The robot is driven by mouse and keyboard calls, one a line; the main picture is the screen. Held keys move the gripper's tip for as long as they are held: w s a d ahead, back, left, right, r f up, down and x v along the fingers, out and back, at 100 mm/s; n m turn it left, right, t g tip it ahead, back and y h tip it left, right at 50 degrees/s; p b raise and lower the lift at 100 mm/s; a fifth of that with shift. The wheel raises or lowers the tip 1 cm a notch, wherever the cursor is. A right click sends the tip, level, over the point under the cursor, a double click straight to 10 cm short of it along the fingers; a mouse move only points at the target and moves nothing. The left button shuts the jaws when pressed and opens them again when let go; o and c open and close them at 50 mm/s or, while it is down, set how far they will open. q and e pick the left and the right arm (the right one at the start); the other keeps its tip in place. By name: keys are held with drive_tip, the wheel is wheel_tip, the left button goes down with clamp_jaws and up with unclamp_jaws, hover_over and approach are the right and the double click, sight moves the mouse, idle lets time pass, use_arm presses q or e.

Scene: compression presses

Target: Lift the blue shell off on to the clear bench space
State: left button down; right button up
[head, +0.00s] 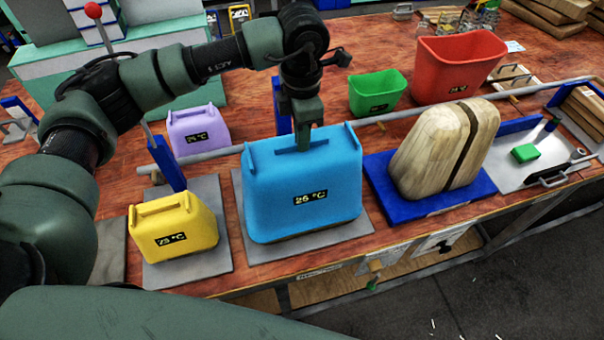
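The blue shell (303,190), with a "26 °C" label, stands upright over a grey plate (262,249) in the middle of the bench. A thin strip of wood colour shows along its lower edge. My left gripper (304,141) points down at the handle on top of the blue shell, with its fingertips at the handle bar. The fingers are seen edge-on, so their gap is hidden. The bench (375,48) has clear red-brown wood at the back, behind the shell. My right gripper is out of view.
A yellow shell (172,238) stands close left and a purple shell (198,128) behind it. A wooden block (432,150) on a blue plate (408,206) stands close right. Green (377,90) and red (458,68) open bins stand behind. A metal rail (390,115) crosses behind the shell.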

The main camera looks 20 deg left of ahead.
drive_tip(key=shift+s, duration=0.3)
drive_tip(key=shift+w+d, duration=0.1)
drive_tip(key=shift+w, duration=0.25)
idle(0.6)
use_arm(q)
drive_tip(key=shift+r, duration=0.1)
idle(0.3)
